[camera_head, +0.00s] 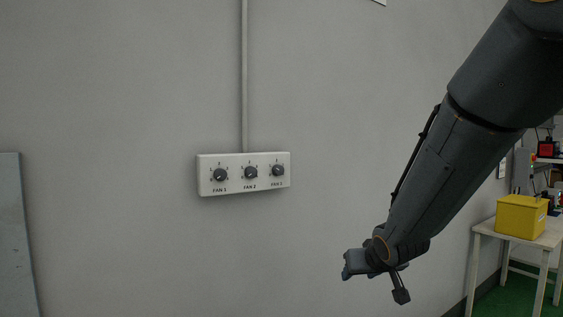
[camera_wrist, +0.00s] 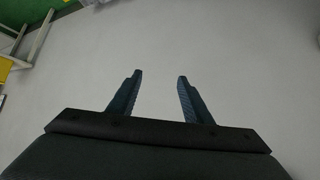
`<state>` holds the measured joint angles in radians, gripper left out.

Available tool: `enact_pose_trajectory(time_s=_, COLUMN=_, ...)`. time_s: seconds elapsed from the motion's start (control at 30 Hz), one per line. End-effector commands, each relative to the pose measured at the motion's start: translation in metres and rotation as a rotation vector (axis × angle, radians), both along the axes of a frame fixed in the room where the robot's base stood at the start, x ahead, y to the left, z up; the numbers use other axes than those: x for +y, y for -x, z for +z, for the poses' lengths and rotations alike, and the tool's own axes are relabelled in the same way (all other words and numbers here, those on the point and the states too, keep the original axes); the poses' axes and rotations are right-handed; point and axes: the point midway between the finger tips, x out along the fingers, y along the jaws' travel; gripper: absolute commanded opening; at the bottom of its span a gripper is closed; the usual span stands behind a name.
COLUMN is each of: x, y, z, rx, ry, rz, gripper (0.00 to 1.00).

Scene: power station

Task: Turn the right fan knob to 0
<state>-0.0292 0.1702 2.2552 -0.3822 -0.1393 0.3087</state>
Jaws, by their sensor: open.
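A white fan control box (camera_head: 231,186) is mounted on the grey wall, left of centre in the head view. It carries three dark round knobs in a row. The right fan knob (camera_head: 278,171) is at its right end, the middle knob (camera_head: 250,172) above the label FAN 2, and the left knob (camera_head: 220,175) above FAN 1. The knob settings are too small to read. My gripper (camera_head: 372,279) is lower and to the right of the box, apart from it. In the wrist view my gripper (camera_wrist: 158,76) is open and empty, with no knob in sight.
A grey conduit (camera_head: 244,80) runs up the wall from the box. A table (camera_head: 545,238) with a yellow box (camera_head: 521,216) stands at the far right. A grey panel (camera_head: 14,235) is at the left edge. The wall around the box is clear.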

Motion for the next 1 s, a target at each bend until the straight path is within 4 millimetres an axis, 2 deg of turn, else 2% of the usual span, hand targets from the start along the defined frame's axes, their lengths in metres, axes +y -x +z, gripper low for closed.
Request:
enact_pose_trajectory(time_s=0.03, x=0.018, y=-0.03, z=0.04, rx=-0.11, ry=-0.03, rz=0.051, gripper=0.45)
enact_pose_trajectory(time_s=0.1, x=0.046, y=-0.064, z=0.088, rx=-0.26, ry=-0.088, rz=0.132, gripper=0.45)
enact_pose_trajectory(time_s=0.2, x=0.086, y=-0.092, z=0.15, rx=-0.429, ry=-0.175, rz=0.254, gripper=0.45)
enact_pose_trajectory(time_s=0.3, x=0.118, y=-0.103, z=0.194, rx=-0.542, ry=-0.253, rz=0.363, gripper=0.45)
enact_pose_trajectory(time_s=0.4, x=0.139, y=-0.104, z=0.222, rx=-0.609, ry=-0.311, rz=0.444, gripper=0.45)
enact_pose_trajectory(time_s=0.5, x=0.15, y=-0.104, z=0.235, rx=-0.64, ry=-0.341, rz=0.486, gripper=0.45)
enact_pose_trajectory(time_s=0.67, x=0.162, y=-0.113, z=0.239, rx=-0.648, ry=-0.353, rz=0.502, gripper=0.45)
enact_pose_trajectory(time_s=1.0, x=0.191, y=-0.153, z=0.239, rx=-0.648, ry=-0.35, rz=0.5, gripper=0.45)
